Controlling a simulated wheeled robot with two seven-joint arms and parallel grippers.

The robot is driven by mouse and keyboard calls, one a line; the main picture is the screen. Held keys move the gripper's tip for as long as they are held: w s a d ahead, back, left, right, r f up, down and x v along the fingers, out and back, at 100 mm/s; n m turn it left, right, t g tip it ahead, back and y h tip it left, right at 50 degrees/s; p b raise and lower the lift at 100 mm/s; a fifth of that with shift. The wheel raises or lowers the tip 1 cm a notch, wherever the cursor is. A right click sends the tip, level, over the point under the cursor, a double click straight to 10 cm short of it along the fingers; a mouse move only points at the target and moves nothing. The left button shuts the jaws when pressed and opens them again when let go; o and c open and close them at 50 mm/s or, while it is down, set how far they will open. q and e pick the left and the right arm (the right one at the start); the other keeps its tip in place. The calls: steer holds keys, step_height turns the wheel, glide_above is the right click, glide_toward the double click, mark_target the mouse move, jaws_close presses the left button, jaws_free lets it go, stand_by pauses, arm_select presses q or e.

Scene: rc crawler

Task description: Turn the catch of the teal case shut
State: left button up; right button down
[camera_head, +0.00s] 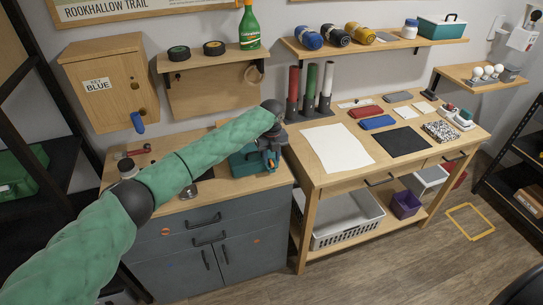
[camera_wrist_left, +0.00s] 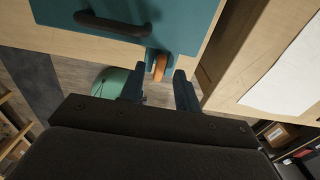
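The teal case (camera_head: 243,164) sits on the wooden top of the grey cabinet, partly hidden by my left arm. In the left wrist view, its teal face (camera_wrist_left: 185,22) and black handle (camera_wrist_left: 112,25) fill the top. The orange catch (camera_wrist_left: 160,67) sits at the case's edge on a teal mount. My left gripper (camera_head: 270,158) is at the case's right part. In the wrist view, the left gripper (camera_wrist_left: 159,88) has its two fingers apart, with the catch just ahead of the gap between them. I cannot tell whether either finger touches it. My right gripper is not in view.
A workbench (camera_head: 318,183) with a white sheet and a black mat stands close on the right. Red, green and white tubes (camera_head: 310,92) stand upright near the case. A key box (camera_head: 109,85) and small shelf (camera_head: 209,58) hang behind. Another teal case (camera_head: 441,28) stands on the upper shelf.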

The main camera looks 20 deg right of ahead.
arm_select(q)
steer(key=shift+f, duration=0.6)
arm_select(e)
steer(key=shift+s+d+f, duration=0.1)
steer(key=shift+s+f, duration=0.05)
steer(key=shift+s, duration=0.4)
arm_select(q)
jaws_close()
